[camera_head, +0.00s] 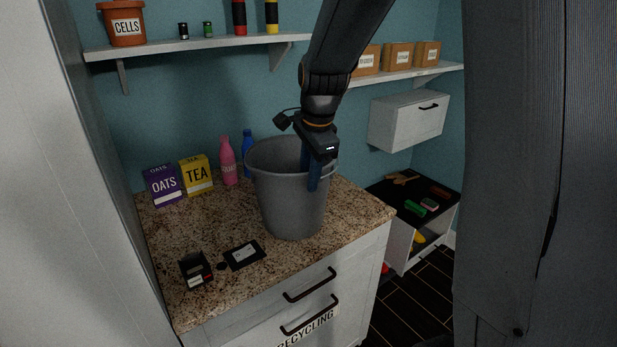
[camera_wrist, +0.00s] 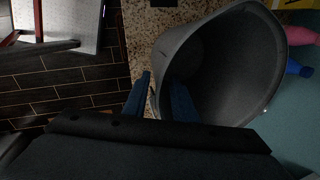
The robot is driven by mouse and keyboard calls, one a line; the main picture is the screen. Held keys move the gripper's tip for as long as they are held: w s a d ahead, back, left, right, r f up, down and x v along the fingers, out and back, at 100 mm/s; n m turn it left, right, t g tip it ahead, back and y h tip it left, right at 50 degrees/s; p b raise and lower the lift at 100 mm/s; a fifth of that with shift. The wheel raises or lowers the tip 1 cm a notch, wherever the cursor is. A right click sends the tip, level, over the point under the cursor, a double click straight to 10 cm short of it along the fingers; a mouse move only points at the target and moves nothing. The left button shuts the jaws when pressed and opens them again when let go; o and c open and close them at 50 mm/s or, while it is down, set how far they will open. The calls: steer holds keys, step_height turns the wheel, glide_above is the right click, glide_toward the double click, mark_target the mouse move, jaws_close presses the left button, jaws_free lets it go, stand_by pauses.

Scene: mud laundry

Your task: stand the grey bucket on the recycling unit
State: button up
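The grey bucket (camera_head: 290,205) stands upright on the speckled top of the recycling unit (camera_head: 345,222), near its right part. The unit has a white front with a RECYCLING label. My gripper (camera_head: 312,178) is at the bucket's right rim, pointing down. One blue finger is inside the bucket and the other outside. In the wrist view my gripper (camera_wrist: 163,88) has its fingers apart on either side of the wall of the bucket (camera_wrist: 225,75), with a gap between them. The bucket's inside looks empty where visible; its far lower part is hidden.
An OATS box (camera_head: 163,186), a TEA box (camera_head: 197,176), a pink bottle (camera_head: 228,162) and a blue bottle (camera_head: 247,150) stand behind and left of the bucket. A black card (camera_head: 244,255) and small black box (camera_head: 196,270) lie in front. A low black-topped unit (camera_head: 405,208) stands right.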

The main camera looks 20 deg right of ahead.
steer(key=b+v, duration=0.3)
steer(key=v, duration=0.9)
steer(key=s+a+f+n, duration=0.1)
steer(key=s+f+n, duration=0.6)
steer(key=f, duration=0.3)
steer(key=s+f+n, duration=0.7)
steer(key=f+n, duration=0.2)
steer(key=f, duration=0.2)
steer(key=shift+s+a+f+g, duration=0.2)
steer(key=shift+s+a+g, duration=0.05)
steer(key=shift+a+g, duration=0.1)
steer(key=shift+g, duration=0.25)
step_height(320, 180, down, 5)
steer(key=b, duration=0.4)
steer(key=shift+r, duration=0.1)
